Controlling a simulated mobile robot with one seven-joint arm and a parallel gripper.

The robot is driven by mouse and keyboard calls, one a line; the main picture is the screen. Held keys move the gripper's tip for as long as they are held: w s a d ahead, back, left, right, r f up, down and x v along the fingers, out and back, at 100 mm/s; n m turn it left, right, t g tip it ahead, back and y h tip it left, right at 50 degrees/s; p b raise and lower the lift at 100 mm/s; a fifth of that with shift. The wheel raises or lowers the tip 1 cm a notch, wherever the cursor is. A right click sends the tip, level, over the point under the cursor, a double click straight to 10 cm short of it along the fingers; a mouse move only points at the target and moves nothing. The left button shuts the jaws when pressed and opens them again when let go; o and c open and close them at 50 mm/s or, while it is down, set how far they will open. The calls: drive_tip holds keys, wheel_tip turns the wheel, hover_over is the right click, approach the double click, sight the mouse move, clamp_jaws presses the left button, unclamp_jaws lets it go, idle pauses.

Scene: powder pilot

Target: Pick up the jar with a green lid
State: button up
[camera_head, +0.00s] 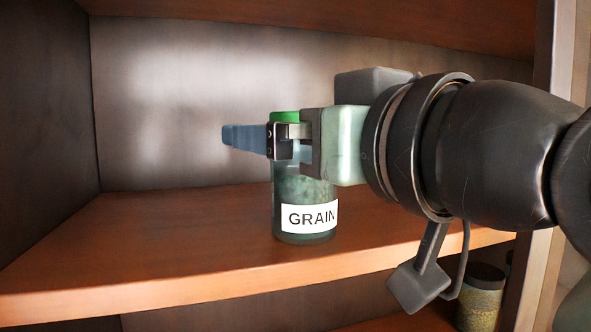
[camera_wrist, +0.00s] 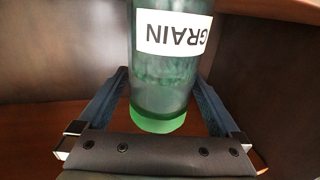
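The jar with a green lid (camera_head: 305,187) is greenish glass with a white label reading GRAIN. It stands upright on the wooden shelf in the head view. In the wrist view the jar (camera_wrist: 165,80) appears upside down, with its green lid (camera_wrist: 158,122) towards my gripper's palm. My gripper (camera_head: 245,138) reaches in from the right at the height of the jar's upper part, and one finger passes in front of it. In the wrist view the fingers of my gripper (camera_wrist: 163,85) lie on either side of the jar, with gaps showing beside the lid.
The wooden shelf (camera_head: 140,245) is bare to the left of the jar. A back wall (camera_head: 190,100) stands behind, and a shelf board is above. Another dark-lidded jar (camera_head: 480,300) stands lower at the right. A wooden upright (camera_head: 545,230) borders the right side.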

drive_tip(key=shift+s+d, duration=0.15)
drive_tip(key=shift+c, duration=1.2)
drive_tip(key=shift+w+a+f, duration=0.1)
drive_tip(key=shift+w+a, duration=0.15)
drive_tip(key=shift+w, duration=0.15)
drive_tip(key=c, duration=0.7)
drive_tip(key=shift+s, duration=0.15)
clamp_jaws()
